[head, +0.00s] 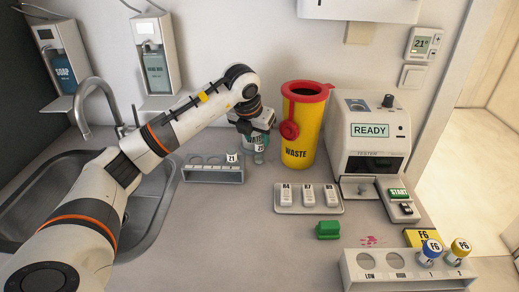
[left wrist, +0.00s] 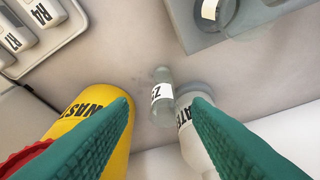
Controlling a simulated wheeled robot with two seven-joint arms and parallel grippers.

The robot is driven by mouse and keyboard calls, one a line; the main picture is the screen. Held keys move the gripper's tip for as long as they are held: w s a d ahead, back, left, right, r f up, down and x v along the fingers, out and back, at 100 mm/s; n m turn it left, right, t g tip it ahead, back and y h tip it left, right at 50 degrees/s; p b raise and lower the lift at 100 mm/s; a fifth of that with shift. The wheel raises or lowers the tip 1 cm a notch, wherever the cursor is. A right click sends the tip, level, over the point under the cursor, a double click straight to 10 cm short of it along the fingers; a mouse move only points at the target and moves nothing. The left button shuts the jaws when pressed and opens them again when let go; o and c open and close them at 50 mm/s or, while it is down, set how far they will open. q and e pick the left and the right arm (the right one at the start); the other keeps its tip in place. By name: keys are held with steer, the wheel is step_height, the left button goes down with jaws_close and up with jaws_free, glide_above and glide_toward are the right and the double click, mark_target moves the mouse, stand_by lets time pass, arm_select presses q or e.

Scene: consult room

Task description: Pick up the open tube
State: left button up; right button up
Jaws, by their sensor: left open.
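A clear tube with a white label stands alone on the counter in the head view (head: 260,153), right of a grey rack (head: 212,178). It also shows in the left wrist view (left wrist: 160,98), between and beyond my fingertips. Its mouth is not clear to see. A second tube with a white label (head: 232,158) stands in the rack's right end. My left gripper (head: 256,136) is open and empty, close over the lone tube; its green fingers show in the left wrist view (left wrist: 160,112). My right gripper is not in view.
A white water container (left wrist: 194,125) stands right beside the lone tube. The yellow waste bin (head: 303,135) is to the right. A tray (head: 308,209) with white cartridges, a tester (head: 368,130), a green block (head: 328,230) and a front rack (head: 410,284) stand further right. A sink is left.

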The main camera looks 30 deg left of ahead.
mark_target(260, 143)
arm_select(q)
steer(key=shift+w+f, duration=0.2)
steer(key=shift+f, duration=0.05)
steer(key=x, duration=0.2)
steer(key=p+x, duration=0.1)
steer(key=x, duration=0.1)
steer(key=shift+w+a, duration=0.15)
steer(key=shift+w, duration=0.15)
steer(key=shift+w+f, duration=0.15)
steer(key=shift+f, duration=0.1)
steer(key=shift+c, duration=0.5)
jaws_close()
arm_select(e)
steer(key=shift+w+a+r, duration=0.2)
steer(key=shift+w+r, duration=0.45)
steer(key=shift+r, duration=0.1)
arm_select(q)
steer(key=shift+a, duration=0.1)
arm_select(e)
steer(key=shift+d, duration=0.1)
